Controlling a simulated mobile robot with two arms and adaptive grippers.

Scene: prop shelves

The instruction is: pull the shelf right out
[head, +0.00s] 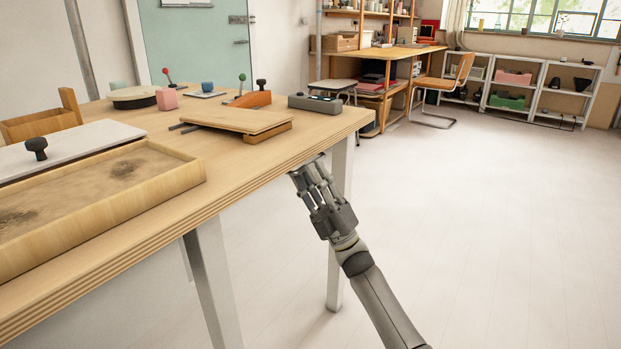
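A flat wooden board (236,121) lies on a low wooden base on the table, with dark rails sticking out at its left end; it looks like the shelf, though I cannot be sure. My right gripper (305,172) is at the table's front edge, apart from the board and lower than it. Its fingers point up and left, and their tips are close to the edge; I cannot tell whether they touch it or how far apart they are. I see nothing held in it. My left gripper is out of view.
The wooden table (215,183) carries a sandy tray (196,180), a white panel with a black knob (36,147), a pink block (166,99), a blue cup (207,87) and a grey box (316,103). The floor (480,220) to the right is clear.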

